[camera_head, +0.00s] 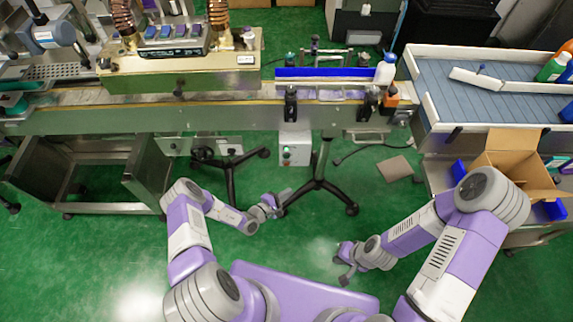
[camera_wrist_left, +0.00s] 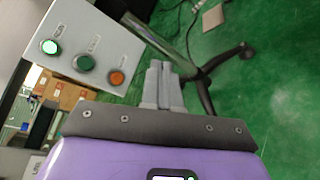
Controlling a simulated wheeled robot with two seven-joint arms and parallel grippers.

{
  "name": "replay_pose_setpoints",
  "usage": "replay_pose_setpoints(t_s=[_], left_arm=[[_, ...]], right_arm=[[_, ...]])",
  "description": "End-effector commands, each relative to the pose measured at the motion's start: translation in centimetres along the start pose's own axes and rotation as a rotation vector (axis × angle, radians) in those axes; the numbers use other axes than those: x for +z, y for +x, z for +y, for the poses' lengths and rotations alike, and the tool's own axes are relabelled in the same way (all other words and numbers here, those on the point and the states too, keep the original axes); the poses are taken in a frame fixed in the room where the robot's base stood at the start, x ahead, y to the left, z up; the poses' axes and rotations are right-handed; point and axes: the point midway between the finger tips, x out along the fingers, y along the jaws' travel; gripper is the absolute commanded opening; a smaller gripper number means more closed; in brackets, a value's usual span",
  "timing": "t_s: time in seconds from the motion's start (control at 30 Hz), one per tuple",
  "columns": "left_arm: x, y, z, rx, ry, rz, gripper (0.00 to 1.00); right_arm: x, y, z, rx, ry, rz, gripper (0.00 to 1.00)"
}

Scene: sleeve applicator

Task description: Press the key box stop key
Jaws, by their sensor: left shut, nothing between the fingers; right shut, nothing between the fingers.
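The key box (camera_head: 295,148) is a pale grey box below the conveyor's front edge in the head view. In the left wrist view the key box (camera_wrist_left: 93,35) shows three round keys in a row: a lit pale green one (camera_wrist_left: 50,46), a dark green one (camera_wrist_left: 85,62) and an orange-red one (camera_wrist_left: 117,77). The labels are too small to read. My left gripper (camera_head: 274,204) is shut and empty, in front of and below the box. In the wrist view its fingers (camera_wrist_left: 160,75) are right of the orange-red key, apart from it. My right gripper (camera_head: 343,264) is shut and empty, far from the box.
The conveyor (camera_head: 230,115) runs across above the box. A black stand (camera_head: 318,187) with spread legs is beside my left gripper. A metal cart (camera_head: 90,185) is at left. An open cardboard box (camera_head: 510,150) is at right. The green floor between my arms is clear.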

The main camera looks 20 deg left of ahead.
Motion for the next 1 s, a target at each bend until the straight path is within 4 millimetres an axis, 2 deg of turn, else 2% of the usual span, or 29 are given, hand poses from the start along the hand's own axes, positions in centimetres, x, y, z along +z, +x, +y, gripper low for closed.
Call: replay_pose_setpoints(t_s=[0.1,0.47,0.63,1.0], left_arm=[[-0.8,-0.1,0.4,0.027,0.004,0.031,0.00],[-1.0,0.1,0.4,0.026,0.006,0.029,0.00],[-1.9,1.2,1.0,0.025,0.006,0.028,0.00],[-4.5,4.6,3.6,0.024,0.007,0.027,0.00]], right_arm=[[0.0,0.0,0.0,0.000,0.000,0.000,0.00],[0.0,0.2,0.1,0.000,0.000,0.000,0.00],[-0.1,1.3,0.5,0.000,0.000,0.000,0.00],[-0.2,4.8,1.8,0.000,0.000,0.000,0.00]])
